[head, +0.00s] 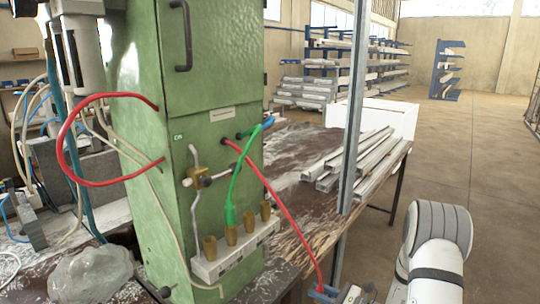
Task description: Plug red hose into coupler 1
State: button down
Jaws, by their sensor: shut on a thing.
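The red hose (280,201) leaves the front of the green cabinet and runs down right to the bottom edge of the head view. There my gripper (326,293) is shut on its end; the fingertips are partly cut off by the frame and the plug is not clear. A white block (235,254) on the cabinet's lower front carries a row of several brass couplers, including the front one (210,248). A green hose (239,170) ends in a green plug at the second coupler (231,235). The block's number labels are too small to read. The red hose end is right of and below the block, apart from it.
The green cabinet (212,90) fills the left middle. A valve with a brass body (193,174) sticks out above the couplers. Another red hose (62,150) loops at its left side. A metal post (353,110) and a bench with metal profiles (365,150) stand right.

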notch_tip(320, 180, down, 4)
jog(key=d, duration=0.1)
jog(key=s+a+r+g, duration=0.1)
jog(key=s+a+r, duration=0.1)
jog(key=a+r, duration=0.4)
jog(key=s+a+r+n+g+y+p, duration=0.1)
jog(key=s+a+r, duration=0.2)
jog(key=r, duration=1.2)
jog(key=s+a+r+n+g+p, duration=0.1)
jog(key=s+a+r, duration=0.2)
jog(key=a+r, duration=0.5)
jog(key=shift+a+r+y, duration=0.15)
jog(key=shift+a+r, duration=0.05)
jog(key=shift+r, duration=0.55)
jog(key=shift+a+r+y, duration=0.15)
jog(key=shift+a+r, duration=0.05)
jog(key=shift+r, duration=0.5)
send_near(190, 208)
jog(key=s+r, duration=0.1)
jog(key=s, duration=0.1)
jog(key=shift+n+g, duration=0.4)
jog(key=shift+w+a+r, duration=0.1)
jog(key=shift+w+a, duration=1.05)
jog(key=shift+a, duration=0.25)
jog(key=shift+w+a+r, duration=0.1)
jog(key=shift+w+a, duration=1.1)
jog(key=shift+a, duration=0.15)
jog(key=shift+f+b, duration=0.7)
jog(key=shift+b, duration=0.75)
